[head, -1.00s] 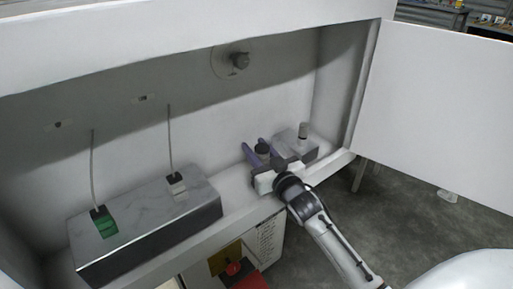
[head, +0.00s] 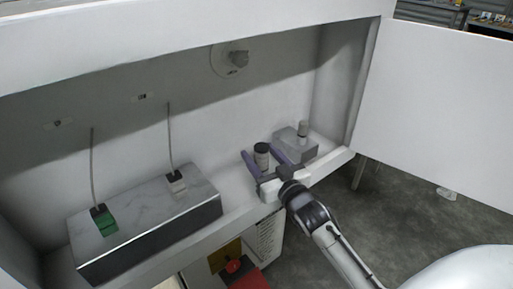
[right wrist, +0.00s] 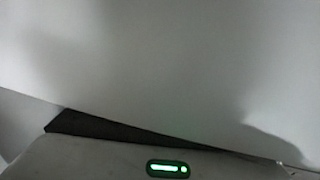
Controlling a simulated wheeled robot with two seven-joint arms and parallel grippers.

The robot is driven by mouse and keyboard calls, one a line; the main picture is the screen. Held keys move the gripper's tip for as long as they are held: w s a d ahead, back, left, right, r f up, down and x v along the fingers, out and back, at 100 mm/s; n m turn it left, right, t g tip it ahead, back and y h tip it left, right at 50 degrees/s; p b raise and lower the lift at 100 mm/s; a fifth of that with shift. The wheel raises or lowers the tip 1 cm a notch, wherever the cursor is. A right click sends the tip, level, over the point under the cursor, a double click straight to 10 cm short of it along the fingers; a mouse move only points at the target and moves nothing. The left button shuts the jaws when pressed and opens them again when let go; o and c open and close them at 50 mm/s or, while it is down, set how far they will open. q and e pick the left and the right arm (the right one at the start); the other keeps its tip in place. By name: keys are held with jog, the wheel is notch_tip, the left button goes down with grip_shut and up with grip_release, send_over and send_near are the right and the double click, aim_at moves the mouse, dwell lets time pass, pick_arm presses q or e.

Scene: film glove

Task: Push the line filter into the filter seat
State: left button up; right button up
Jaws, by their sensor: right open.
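A short grey cylinder with a dark cap (head: 262,158), which looks like the line filter, stands upright on the cabinet floor. My right gripper (head: 264,154) is open, one purple-grey finger on each side of it. I cannot tell whether either finger touches it. A round fitting (head: 236,60) on the back wall, higher and to the left, may be the filter seat; I cannot tell for sure. In the right wrist view I see only a pale surface, a dark strip and a green light, with no filter. My left gripper is not in view.
A grey block (head: 291,142) with a small cylinder (head: 303,130) on top stands just right of the gripper. A long marbled box (head: 145,218) with two cabled plugs stands at left. The open white door (head: 437,115) bounds the right side.

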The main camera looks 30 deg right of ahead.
aim_at(265, 159)
jog(key=s, duration=0.6)
jog(key=shift+s+a+r+p, duration=0.1)
jog(key=shift+s+a+p, duration=0.05)
jog(key=shift+a+p, duration=0.25)
jog(key=shift+s, duration=0.5)
